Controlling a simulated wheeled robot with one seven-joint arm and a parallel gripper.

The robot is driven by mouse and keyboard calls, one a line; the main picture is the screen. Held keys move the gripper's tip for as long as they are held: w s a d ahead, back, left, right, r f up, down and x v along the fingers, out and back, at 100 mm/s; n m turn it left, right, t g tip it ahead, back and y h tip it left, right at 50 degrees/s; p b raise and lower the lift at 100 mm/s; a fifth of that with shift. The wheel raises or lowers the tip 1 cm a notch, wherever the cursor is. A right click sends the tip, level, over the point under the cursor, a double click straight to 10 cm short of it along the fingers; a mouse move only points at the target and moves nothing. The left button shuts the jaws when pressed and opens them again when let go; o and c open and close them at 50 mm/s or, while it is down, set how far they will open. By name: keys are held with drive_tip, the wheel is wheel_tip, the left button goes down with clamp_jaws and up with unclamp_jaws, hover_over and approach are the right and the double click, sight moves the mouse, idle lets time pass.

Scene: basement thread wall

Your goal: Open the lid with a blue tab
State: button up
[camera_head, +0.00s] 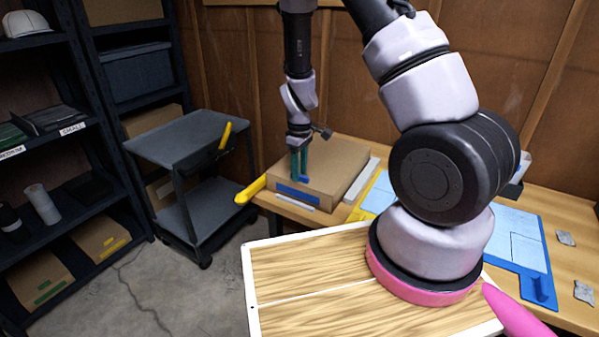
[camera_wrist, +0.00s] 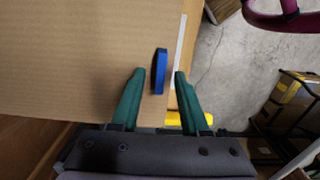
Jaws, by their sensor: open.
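A brown cardboard box (camera_head: 336,160) sits on the wooden workbench, and its flat top looks closed. The box top (camera_wrist: 75,50) fills the left of the wrist view. A small upright blue tab (camera_wrist: 159,71) stands near the box's edge. My gripper (camera_wrist: 159,75), with green fingers, is open. In the wrist view one finger lies to each side of the tab, and no contact shows. In the head view the gripper (camera_head: 300,176) points down over the front of the box. A blue strip (camera_head: 298,195) marks the box's front face.
A yellow object (camera_head: 250,190) sticks out at the bench's left corner by the box. A grey cart (camera_head: 185,140) and dark shelves (camera_head: 85,60) stand left. A pale blue panel (camera_head: 515,235) lies on the bench at right. A wooden board (camera_head: 300,270) fills the foreground.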

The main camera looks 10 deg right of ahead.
drive_tip(key=shift+f, duration=0.4)
clamp_jaws()
idle(1.2)
